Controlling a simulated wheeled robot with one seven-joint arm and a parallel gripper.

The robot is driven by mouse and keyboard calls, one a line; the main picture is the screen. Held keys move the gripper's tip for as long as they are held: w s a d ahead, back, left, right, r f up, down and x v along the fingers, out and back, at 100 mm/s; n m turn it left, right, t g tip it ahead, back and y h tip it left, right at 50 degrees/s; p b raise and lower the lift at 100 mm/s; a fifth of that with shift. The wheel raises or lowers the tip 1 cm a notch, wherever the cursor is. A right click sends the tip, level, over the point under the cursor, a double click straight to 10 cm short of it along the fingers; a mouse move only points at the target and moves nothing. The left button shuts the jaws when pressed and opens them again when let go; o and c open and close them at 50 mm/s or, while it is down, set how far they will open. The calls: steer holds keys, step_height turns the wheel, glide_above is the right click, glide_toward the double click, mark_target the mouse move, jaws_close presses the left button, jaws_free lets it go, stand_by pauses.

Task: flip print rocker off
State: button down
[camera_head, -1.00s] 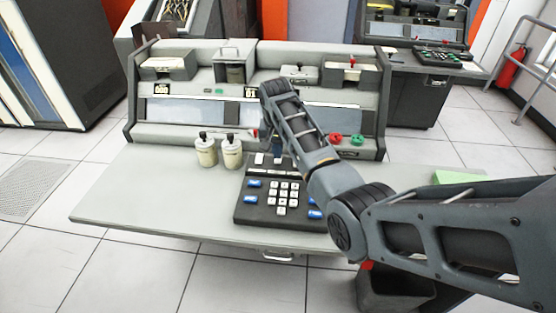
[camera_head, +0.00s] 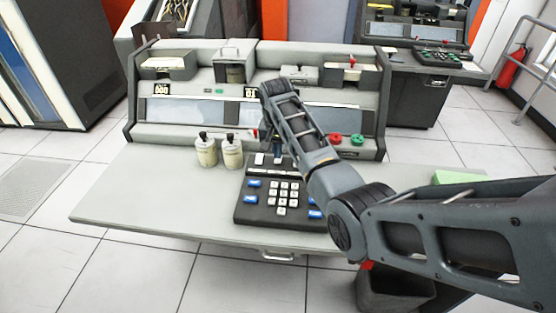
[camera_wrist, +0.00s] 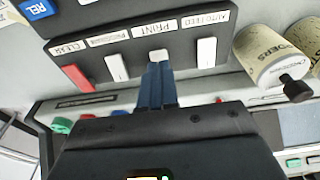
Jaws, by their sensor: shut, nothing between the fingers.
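The print rocker (camera_wrist: 158,55) is a white switch under the PRINT label in the wrist view. It sits in a dark panel (camera_wrist: 185,44) in a row with a red rocker (camera_wrist: 75,78) under CLEAR and other white rockers. My gripper (camera_wrist: 160,68) is shut and empty, its blue fingertips over the lower part of the print rocker. They partly hide it; I cannot tell if they touch it. In the head view my gripper (camera_head: 277,146) is low over the back of the black keypad unit (camera_head: 243,213), and my arm hides some rockers.
Two cream pots (camera_head: 206,153) (camera_head: 231,153) stand left of the keypad unit. Red and green knobs (camera_head: 335,138) (camera_head: 357,140) are to the right on the console (camera_head: 200,131). The grey desk top (camera_head: 130,195) is clear at left. A green block (camera_head: 458,177) lies at right.

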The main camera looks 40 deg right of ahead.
steer(key=shift+f+b, duration=0.55)
steer(key=shift+f, duration=0.35)
stand_by(0.6)
steer(key=shift+r, duration=0.15)
steer(key=shift+r+p, duration=3.2)
steer(key=shift+r, duration=0.15)
